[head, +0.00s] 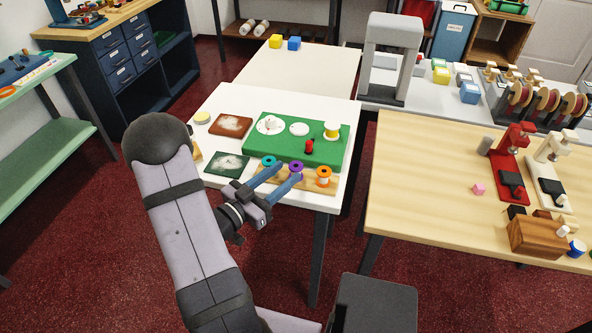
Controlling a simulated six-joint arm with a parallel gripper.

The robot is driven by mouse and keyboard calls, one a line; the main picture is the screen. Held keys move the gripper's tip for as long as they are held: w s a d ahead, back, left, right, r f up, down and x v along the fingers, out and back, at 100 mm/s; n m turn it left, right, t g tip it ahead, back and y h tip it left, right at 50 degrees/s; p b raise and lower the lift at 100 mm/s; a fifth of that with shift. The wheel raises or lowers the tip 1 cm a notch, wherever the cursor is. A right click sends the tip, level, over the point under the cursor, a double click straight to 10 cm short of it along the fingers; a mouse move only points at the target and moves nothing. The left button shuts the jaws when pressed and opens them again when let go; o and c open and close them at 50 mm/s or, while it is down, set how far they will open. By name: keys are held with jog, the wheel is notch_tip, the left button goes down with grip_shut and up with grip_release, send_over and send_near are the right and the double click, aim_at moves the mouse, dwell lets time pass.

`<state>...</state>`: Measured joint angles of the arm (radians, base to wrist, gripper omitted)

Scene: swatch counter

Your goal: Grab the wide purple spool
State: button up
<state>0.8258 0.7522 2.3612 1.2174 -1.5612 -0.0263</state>
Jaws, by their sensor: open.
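A purple spool (296,166) sits between a teal spool (268,161) and an orange spool (323,174) in a wooden rack (310,189) at the front edge of the white table. Its lower part is hidden behind my gripper. My gripper (289,172) is open, with its two blue fingers pointing toward the purple spool from the front left. One fingertip shows near the gap between teal and purple, the other just in front of the purple spool. I cannot tell whether either touches it. Nothing shows held between the fingers.
Behind the rack, a green board (262,146) carries white discs, a yellow-and-white spool (331,130) and a red knobbed piece (309,146). Dark green (227,165) and brown (230,124) squares lie to the left. A wooden table (420,190) stands to the right, across a gap.

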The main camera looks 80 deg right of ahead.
aim_at(291, 170)
jog(key=shift+p+x, duration=0.8)
jog(key=shift+x, duration=1.8)
jog(key=shift+f, duration=0.15)
jog(key=c, duration=0.8)
